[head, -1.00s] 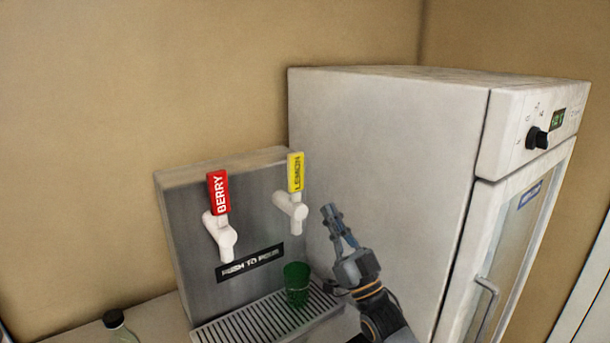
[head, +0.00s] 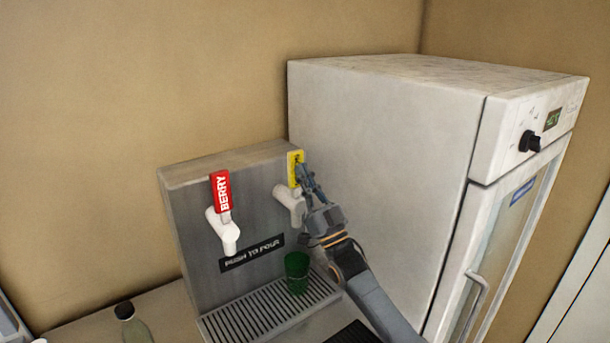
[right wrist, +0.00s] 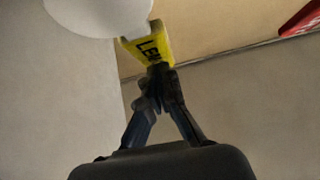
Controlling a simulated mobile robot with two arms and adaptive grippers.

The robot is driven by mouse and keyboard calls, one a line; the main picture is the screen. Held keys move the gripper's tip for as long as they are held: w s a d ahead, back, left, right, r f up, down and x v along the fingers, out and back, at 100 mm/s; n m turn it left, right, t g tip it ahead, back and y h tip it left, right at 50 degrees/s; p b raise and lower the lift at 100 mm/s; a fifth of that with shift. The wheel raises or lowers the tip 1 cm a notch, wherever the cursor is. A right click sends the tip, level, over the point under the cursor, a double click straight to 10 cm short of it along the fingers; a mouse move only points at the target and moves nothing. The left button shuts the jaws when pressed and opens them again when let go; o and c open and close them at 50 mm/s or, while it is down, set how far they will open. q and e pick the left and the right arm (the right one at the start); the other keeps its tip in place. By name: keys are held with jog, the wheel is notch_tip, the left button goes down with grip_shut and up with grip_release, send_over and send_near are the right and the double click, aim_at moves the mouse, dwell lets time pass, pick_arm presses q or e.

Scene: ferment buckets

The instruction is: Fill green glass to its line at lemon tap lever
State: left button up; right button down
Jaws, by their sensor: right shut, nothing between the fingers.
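The green glass (head: 297,272) stands upright on the drip tray (head: 262,315), below the lemon tap (head: 288,203). Its fill line and any liquid inside are too small to tell. The yellow lemon lever (head: 293,160) stands above the white spout and is partly hidden by my right gripper (head: 302,172). That gripper is shut and empty, with its fingertips at the front of the lever. In the right wrist view the fingertips (right wrist: 160,72) are at the lower edge of the yellow lever (right wrist: 150,45); I cannot tell whether they touch it. My left gripper is not in view.
The red berry lever (head: 221,192) and its white tap (head: 222,230) are to the left on the metal dispenser (head: 190,215). A white fridge (head: 385,150) stands close on the right. A bottle with a dark cap (head: 132,322) is at the lower left on the counter.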

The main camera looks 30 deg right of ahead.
aim_at(297, 187)
jog(key=shift+w+b, duration=0.55)
jog(key=shift+b, duration=0.65)
jog(key=p, duration=0.1)
jog(key=w+r+g+p, duration=0.1)
jog(key=shift+w+a+r+p, duration=0.15)
jog(key=shift+w+r+p, duration=0.05)
jog(key=shift+w+p, duration=0.1)
jog(key=shift+w+f, duration=0.2)
jog(key=shift+f+b, duration=0.1)
jog(key=shift+b, duration=0.45)
jog(key=shift+w, duration=0.15)
jog(key=shift+w+a, duration=0.1)
